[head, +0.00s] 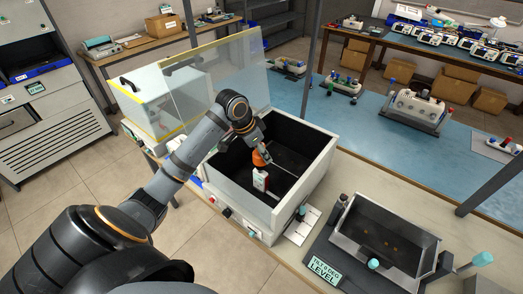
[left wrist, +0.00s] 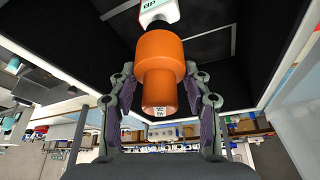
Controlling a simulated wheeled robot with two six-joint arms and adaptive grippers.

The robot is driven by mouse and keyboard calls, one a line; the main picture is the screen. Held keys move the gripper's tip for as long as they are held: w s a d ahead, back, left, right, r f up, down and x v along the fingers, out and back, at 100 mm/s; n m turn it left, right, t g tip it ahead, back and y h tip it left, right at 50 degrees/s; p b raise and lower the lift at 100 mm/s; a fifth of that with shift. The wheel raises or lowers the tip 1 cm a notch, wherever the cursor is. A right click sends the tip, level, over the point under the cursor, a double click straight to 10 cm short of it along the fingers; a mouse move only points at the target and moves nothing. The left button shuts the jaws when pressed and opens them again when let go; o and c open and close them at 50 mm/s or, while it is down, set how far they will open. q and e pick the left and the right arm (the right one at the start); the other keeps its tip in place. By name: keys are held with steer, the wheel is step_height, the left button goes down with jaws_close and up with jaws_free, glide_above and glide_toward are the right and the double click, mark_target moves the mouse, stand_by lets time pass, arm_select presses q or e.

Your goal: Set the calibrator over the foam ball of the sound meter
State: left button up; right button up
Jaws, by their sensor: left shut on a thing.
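The orange calibrator (head: 259,157) is a stepped cylinder with a wide end and a narrow end. My left gripper (head: 266,151) is shut on its narrower part inside the open black-lined box. In the left wrist view, the calibrator (left wrist: 161,62) sits between the two fingers of my gripper (left wrist: 158,98), its wide end toward the sound meter (left wrist: 158,10). My right gripper is not in view.
The box (head: 304,161) has a light rim and walls close around the arm, with a raised clear lid (head: 215,75) behind. A dark tray (head: 385,240) labelled as a level stands at the right. The blue mat (head: 375,140) has free room.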

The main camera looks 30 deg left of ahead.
arm_select(q)
steer(key=shift+f+b, duration=0.35)
steer(key=shift+f, duration=1.25)
steer(key=o, duration=1.3)
steer(key=v, duration=1.2)
